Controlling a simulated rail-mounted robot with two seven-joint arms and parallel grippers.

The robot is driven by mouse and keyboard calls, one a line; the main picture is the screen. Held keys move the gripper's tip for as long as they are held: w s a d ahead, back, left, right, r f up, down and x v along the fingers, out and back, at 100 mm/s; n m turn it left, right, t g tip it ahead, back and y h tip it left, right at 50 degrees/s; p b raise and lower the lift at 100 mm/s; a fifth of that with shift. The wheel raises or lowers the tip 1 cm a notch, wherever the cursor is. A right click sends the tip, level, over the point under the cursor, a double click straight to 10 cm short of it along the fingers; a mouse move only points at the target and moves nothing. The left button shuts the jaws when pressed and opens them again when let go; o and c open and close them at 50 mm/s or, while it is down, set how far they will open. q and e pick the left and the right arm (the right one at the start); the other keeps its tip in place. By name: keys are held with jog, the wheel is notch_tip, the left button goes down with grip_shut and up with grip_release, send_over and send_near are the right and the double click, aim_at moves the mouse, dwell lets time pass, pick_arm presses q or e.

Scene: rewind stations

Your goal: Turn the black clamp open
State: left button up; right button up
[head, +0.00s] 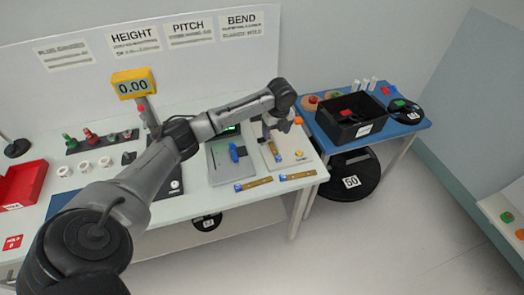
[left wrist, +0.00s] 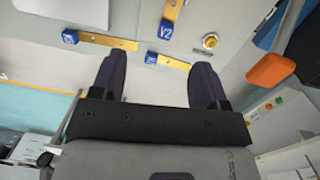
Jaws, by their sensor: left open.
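I cannot make out the black clamp for certain in either view; my left arm and gripper cover part of the bench's right end. My left gripper (head: 268,131) is over the pale plate (head: 287,159) at that end. In the left wrist view its two dark fingers (left wrist: 155,75) stand wide apart with nothing between them. Brass strips with blue tags (left wrist: 165,30) lie beyond the fingertips, and a brass knob (left wrist: 210,41) is to their right. An orange block (left wrist: 271,69) on a grey bar is further right, outside the fingers. My right gripper does not show.
A grey panel with a blue handle (head: 234,153) lies left of the plate. A yellow 0.00 display (head: 134,84) stands at the back. A blue side table (head: 398,132) on the right carries a black crate (head: 355,133). A red bin (head: 22,184) sits far left.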

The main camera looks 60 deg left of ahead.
pick_arm(q)
notch_tip(320, 180, up, 2)
jog(key=r+b, duration=0.1)
jog(key=b, duration=0.2)
send_over(262, 138)
jog(key=shift+m+h, duration=0.3)
jog(key=shift+h, duration=0.1)
notch_tip(262, 138, down, 14)
jog(key=b, duration=0.3)
jog(key=shift+a+r+b, duration=0.1)
jog(key=shift+b, duration=0.25)
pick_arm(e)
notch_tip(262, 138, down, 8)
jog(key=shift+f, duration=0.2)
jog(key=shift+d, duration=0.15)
